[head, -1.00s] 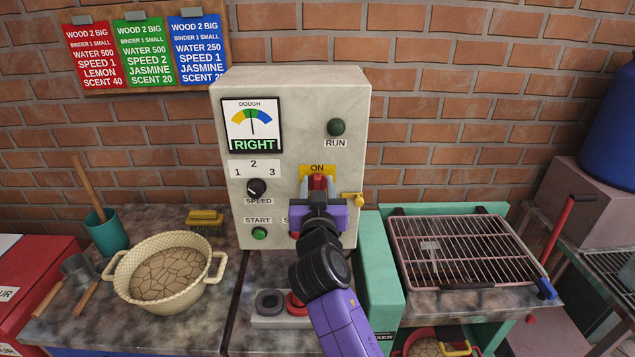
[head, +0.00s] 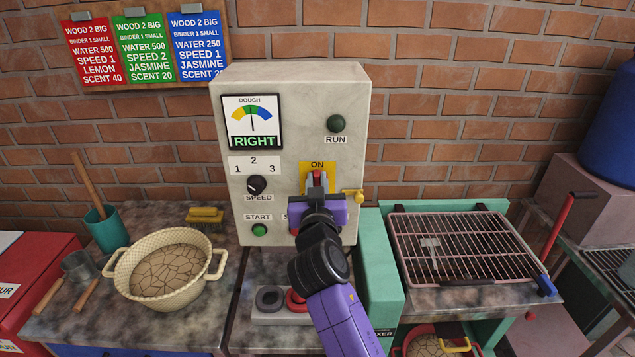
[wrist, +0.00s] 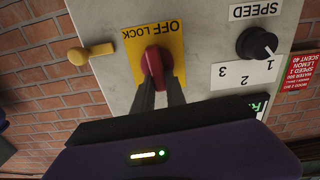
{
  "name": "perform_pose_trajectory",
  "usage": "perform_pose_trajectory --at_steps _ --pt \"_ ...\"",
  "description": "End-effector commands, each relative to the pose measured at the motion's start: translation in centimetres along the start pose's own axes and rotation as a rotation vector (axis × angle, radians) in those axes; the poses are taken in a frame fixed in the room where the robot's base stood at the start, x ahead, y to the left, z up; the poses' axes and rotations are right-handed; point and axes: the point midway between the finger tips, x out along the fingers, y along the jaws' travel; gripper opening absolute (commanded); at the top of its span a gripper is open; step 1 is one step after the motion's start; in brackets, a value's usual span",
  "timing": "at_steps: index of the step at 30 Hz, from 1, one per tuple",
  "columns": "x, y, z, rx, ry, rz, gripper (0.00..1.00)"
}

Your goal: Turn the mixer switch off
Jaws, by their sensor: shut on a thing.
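The mixer switch is a red handle (head: 317,175) on a yellow plate (wrist: 176,38) on the front of the pale control box (head: 290,85). In the head view the plate's ON label shows just above the handle. In the wrist view, which is upside down, the OFF LOCK label is uncovered beside the red handle (wrist: 153,66). My purple gripper (head: 318,186) is in front of the switch, its dark fingers (wrist: 160,84) shut on the red handle. In the head view the gripper hides the lower part of the plate.
A yellow peg (head: 354,196) sticks out right of the switch. The speed knob (head: 256,185), green start button (head: 260,230) and dark green RUN lamp (head: 336,123) are on the box. A basin of dough (head: 166,272) stands left; a wire rack (head: 460,250) lies right.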

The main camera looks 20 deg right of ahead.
Motion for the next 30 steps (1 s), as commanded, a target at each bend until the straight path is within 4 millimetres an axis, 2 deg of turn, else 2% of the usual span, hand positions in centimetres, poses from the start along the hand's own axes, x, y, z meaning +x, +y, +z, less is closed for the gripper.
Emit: perform_pose_trajectory --at_steps 8,30 --pt "0.0 -0.4 0.1 -0.202 -0.001 0.0 0.0" --pt "0.0 -1.6 0.7 -0.907 -0.001 -0.001 0.0"
